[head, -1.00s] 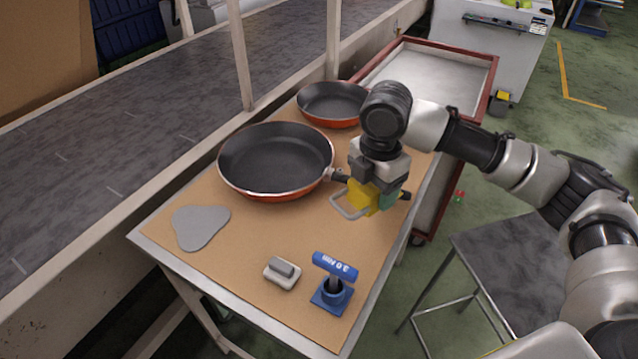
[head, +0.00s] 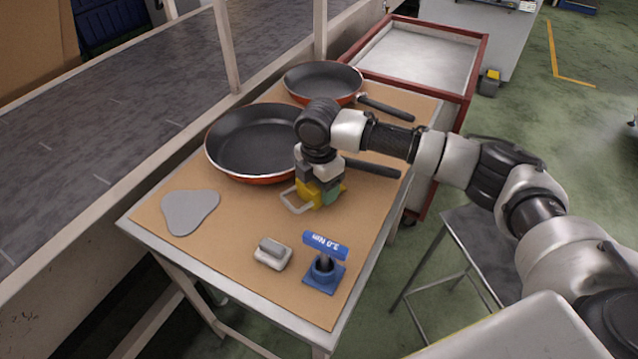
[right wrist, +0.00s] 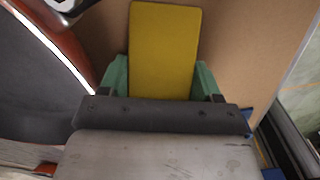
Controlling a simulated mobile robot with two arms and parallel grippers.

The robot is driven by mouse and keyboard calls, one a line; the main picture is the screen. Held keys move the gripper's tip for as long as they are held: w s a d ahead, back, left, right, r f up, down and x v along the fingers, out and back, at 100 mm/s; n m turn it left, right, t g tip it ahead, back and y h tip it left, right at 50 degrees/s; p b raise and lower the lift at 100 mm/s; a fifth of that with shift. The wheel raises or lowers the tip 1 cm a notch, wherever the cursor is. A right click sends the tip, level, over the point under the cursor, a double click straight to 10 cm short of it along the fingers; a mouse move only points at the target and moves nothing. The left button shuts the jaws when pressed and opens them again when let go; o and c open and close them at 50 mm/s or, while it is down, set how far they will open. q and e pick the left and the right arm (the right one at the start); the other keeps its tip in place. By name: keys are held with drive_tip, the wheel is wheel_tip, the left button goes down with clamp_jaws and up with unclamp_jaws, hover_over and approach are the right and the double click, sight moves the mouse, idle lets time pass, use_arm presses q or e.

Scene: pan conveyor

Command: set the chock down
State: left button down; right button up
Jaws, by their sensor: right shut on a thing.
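My right gripper (head: 322,194) is shut on the yellow chock (head: 309,191), with its green fingers on either side. A grey wire loop sticks out to the left of the chock. The chock is over the tan tabletop, just in front of the large pan; whether it touches the top I cannot tell. In the right wrist view, the chock (right wrist: 165,48) shows as a flat yellow face between the fingers (right wrist: 162,78). My left gripper is not in view.
The large pan (head: 250,145) and small pan (head: 322,82) sit on the table (head: 225,225). A grey flat pad (head: 189,211), a grey-topped block (head: 272,254) and a blue torque tool (head: 325,262) lie nearer. Bare tabletop lies between them. A red-rimmed cart (head: 425,55) stands behind.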

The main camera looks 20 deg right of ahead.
drive_tip(key=shift+r, duration=0.1)
drive_tip(key=o, duration=0.8)
